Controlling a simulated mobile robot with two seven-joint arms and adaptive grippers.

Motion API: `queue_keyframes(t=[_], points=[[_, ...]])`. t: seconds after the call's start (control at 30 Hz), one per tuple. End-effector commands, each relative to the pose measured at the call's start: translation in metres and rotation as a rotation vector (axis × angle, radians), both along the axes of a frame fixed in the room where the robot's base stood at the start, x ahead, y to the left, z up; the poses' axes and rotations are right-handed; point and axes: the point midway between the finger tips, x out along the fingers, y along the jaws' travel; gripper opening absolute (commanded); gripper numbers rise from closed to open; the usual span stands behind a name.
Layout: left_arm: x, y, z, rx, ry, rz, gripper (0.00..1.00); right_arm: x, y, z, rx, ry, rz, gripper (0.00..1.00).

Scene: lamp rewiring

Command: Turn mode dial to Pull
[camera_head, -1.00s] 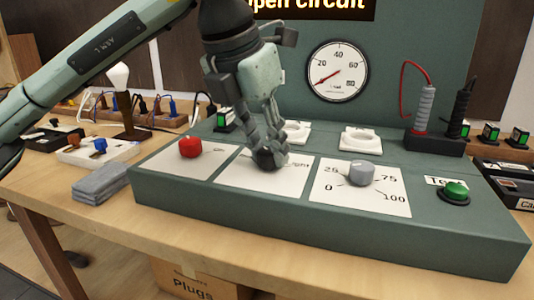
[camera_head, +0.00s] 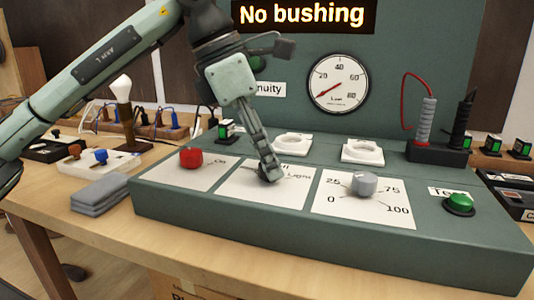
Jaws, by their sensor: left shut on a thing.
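The mode dial (camera_head: 262,170) is a dark knob on the middle white plate (camera_head: 250,193) of the green test console. My left gripper (camera_head: 268,174) comes down on it from above, shut on it, and its fingers hide most of the dial. Part of the plate's lettering shows, with "Light" on the right; the label at the top is mostly hidden. The dial's pointer cannot be seen. The display (camera_head: 302,15) on the upright panel reads "No bushing". My right gripper is not in view.
A red knob (camera_head: 190,157) is left of the dial, a grey 0–100 knob (camera_head: 364,184) right, and a green button (camera_head: 459,203) farther right. Behind are white sockets (camera_head: 362,151), a gauge (camera_head: 338,77) and probes (camera_head: 425,121). A grey cloth (camera_head: 100,193) lies left of the console.

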Motion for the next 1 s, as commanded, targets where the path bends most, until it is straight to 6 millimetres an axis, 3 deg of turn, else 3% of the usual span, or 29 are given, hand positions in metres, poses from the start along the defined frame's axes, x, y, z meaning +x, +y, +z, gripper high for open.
queue_keyframes(t=[0.6, 0.63, 0.7, 0.8, 1.0], points=[[0.0006, 0.0, 0.0011, -0.001, -0.003, -0.038, 0.0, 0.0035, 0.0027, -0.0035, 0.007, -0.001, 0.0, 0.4], [0.0006, 0.0, 0.0011, -0.001, -0.002, -0.037, 0.32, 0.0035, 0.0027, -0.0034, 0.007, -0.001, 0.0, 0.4], [0.0006, 0.0001, 0.0011, -0.001, -0.002, -0.037, 0.41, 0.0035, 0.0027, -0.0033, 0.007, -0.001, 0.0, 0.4], [0.0005, 0.0001, 0.0008, -0.001, -0.002, -0.037, 0.49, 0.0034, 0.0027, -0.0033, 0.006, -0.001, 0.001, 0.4], [0.0003, 0.0001, 0.0004, 0.0, 0.0, -0.038, 0.49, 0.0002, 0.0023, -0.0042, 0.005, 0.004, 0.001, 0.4]])
